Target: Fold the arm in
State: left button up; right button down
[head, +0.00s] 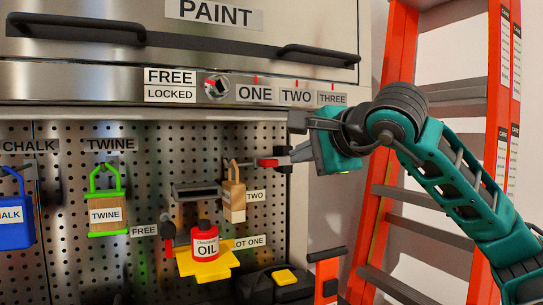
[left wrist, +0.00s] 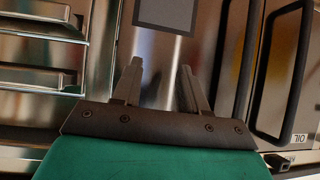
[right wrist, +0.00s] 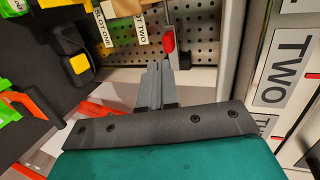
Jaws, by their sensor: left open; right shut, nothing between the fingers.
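My right arm (head: 455,185) reaches in from the right in the head view, stretched toward the pegboard. Its gripper (head: 293,157) is shut and empty, with its fingers pointing left beside a small red-tipped piece (head: 268,162) at the pegboard's right edge. In the right wrist view the shut fingers (right wrist: 160,85) lie close to that red piece (right wrist: 168,43); I cannot tell if they touch. My left gripper (left wrist: 160,72) is open and empty in the left wrist view, in front of metal cabinet fronts. My left arm is not in the head view.
An orange ladder (head: 397,60) stands behind my right arm. On the pegboard (head: 70,265) hang a blue chalk holder (head: 20,215), a twine block (head: 106,214) and a wooden block (head: 234,200). A red oil bottle (head: 205,241) sits on a yellow holder (head: 205,266).

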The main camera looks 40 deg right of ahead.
aim_at(266, 163)
jog(key=p+x, duration=0.1)
jog(key=x, duration=0.2)
jog(key=p+x, duration=0.1)
jog(key=x, duration=0.2)
jog(key=r+p+x, duration=0.1)
jog(key=x, duration=0.2)
jog(key=shift+w, duration=0.35)
pick_arm(q)
jog(key=shift+s+r, duration=0.15)
jog(key=shift+r, duration=1.5)
pick_arm(e)
jog(key=shift+w+d+f, duration=0.1)
jog(key=shift+w+d, duration=0.1)
jog(key=shift+w, duration=0.25)
pick_arm(q)
jog(key=shift+r, duration=0.1)
